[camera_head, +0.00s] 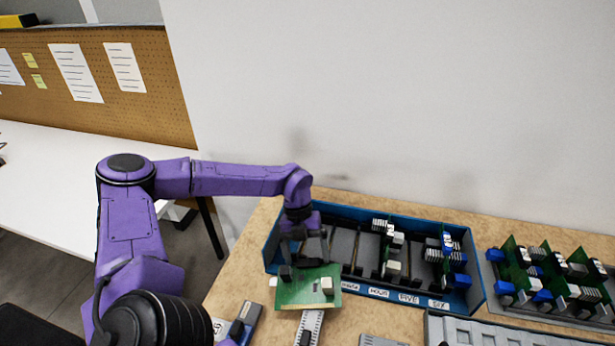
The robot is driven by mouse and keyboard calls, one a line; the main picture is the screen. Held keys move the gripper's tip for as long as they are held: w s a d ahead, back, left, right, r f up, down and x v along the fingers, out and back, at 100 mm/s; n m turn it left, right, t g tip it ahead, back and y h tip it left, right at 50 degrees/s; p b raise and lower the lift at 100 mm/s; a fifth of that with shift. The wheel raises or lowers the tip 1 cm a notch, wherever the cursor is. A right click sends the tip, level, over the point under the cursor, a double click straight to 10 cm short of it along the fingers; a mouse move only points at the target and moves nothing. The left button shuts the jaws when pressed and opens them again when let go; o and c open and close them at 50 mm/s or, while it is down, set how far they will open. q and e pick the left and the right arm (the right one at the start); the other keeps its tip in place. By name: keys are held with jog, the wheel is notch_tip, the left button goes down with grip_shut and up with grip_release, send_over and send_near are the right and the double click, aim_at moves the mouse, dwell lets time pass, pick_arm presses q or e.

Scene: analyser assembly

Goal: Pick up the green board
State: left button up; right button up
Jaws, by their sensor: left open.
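My right gripper is out of view.
A grey tray with several green boards (521,262) stands at the right. A long grey part (500,331) lies in front of the rack. A slim connector strip (312,325) and a grey-blue part (241,322) lie near the front. A white table (50,170) is at the left.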

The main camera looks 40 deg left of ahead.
aim_at(299, 274)
pick_arm(q)
jog(key=c, duration=1.4)
jog(key=shift+w+r, duration=0.1)
jog(key=shift+r, duration=0.3)
jog(key=r, duration=0.3)
jog(key=shift+s+d+r, duration=0.1)
jog(key=shift+s, duration=0.2)
jog(key=s+d+r, duration=0.1)
jog(key=s+r, duration=0.2)
jog(key=s, duration=0.1)
jog(key=s+d+r+b, duration=0.1)
jog(key=s+r, duration=0.2)
jog(key=s, duration=0.1)
jog(key=s+d+r, duration=0.2)
jog(key=s+r, duration=0.1)
jog(key=s, duration=0.2)
jog(key=shift+w, duration=0.1)
